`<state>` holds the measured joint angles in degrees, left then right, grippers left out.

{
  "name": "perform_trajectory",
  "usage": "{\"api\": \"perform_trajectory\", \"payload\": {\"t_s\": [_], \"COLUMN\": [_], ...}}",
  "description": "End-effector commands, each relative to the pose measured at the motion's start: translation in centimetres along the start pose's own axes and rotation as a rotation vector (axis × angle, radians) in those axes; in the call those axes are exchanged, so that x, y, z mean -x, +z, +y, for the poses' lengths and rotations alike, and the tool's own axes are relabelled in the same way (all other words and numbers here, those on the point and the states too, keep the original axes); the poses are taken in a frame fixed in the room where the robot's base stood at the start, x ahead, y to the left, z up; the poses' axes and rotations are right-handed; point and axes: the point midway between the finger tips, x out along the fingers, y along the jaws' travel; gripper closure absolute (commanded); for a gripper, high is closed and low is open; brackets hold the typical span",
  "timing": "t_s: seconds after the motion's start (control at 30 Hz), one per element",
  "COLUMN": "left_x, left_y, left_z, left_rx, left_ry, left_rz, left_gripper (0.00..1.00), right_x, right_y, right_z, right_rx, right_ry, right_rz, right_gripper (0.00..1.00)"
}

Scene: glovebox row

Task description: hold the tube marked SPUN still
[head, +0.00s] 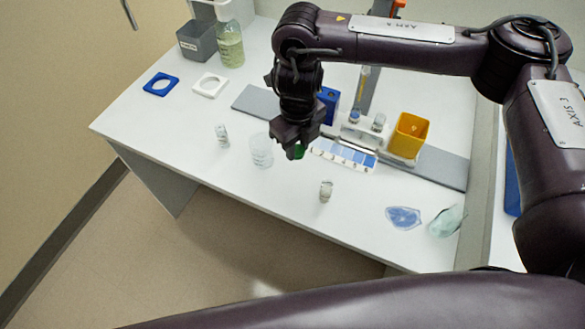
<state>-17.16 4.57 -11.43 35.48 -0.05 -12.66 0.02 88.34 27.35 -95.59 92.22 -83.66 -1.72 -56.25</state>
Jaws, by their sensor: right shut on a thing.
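My right gripper (296,138) points down over the middle of the white bench and is shut on a small green thing (299,152). Only a bit of green shows below the fingers, so I cannot tell whether it is a tube or a cap. Small clear tubes stand on the bench, one at the left (221,135) and one nearer the front (326,191). Two more tubes, a left one (354,117) and a right one (378,122), are in a whitish holder behind the gripper. No SPUN marking is readable on any of them. My left gripper is not in view.
A clear beaker (262,151) stands just left of the gripper. A blue-and-white strip (343,154) and a yellow bin (408,136) are to its right. Crumpled blue (403,217) and greenish (446,221) pieces lie at the front right.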

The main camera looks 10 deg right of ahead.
Motion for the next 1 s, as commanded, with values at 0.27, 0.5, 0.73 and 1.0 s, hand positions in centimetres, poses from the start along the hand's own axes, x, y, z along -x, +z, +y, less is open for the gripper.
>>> {"api": "perform_trajectory", "payload": {"t_s": [0.27,0.5,0.73,1.0], "left_x": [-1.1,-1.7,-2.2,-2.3], "left_y": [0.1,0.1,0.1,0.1], "left_z": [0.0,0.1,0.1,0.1], "left_rx": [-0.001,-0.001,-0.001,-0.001], "left_ry": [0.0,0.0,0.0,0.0], "left_rz": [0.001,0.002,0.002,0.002], "left_gripper": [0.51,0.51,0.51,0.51], "right_x": [-6.0,-8.5,-10.5,-10.5], "right_y": [0.0,-0.1,0.0,0.0], "right_z": [0.1,0.1,0.0,0.0], "right_rx": [-0.001,-0.001,0.001,0.001], "right_ry": [0.003,0.003,0.0,-0.001], "right_rz": [0.001,0.002,-0.001,-0.001], "right_gripper": [0.99,0.99,0.99,0.99]}}
